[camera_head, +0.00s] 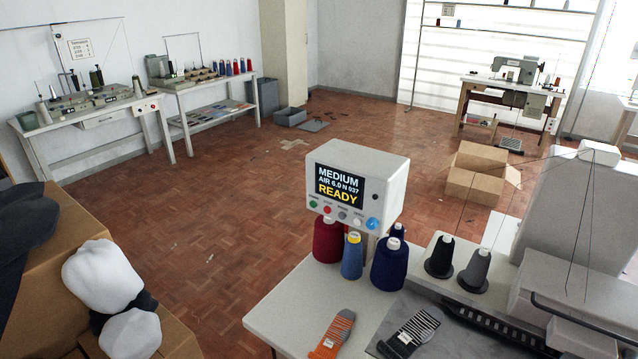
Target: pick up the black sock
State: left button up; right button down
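A black sock (408,335) with light stripes and a small pale label lies flat on a dark grey plate (374,347) at the front of the white table. An orange sock (329,341) with a striped upper part lies to its left on the bare white tabletop, apart from it. Neither of my grippers is in view, so nothing is seen touching either sock.
Thread cones, one of them dark red (328,240), stand behind the socks under a display box (352,185) reading "READY". A large pale machine (575,220) stands at the right. Cardboard boxes (60,270) fill the lower left. The white tabletop (285,305) is clear left of the socks.

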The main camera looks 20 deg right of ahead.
aim_at(420, 329)
jog(key=z, duration=1.2)
jog(key=j+z, duration=0.2)
jog(key=j, duration=0.15)
jog(key=k+j+z, duration=0.15)
jog(key=j, duration=0.2)
jog(key=k+j+z, duration=0.2)
jog(key=j, duration=0.15)
jog(key=i, duration=0.05)
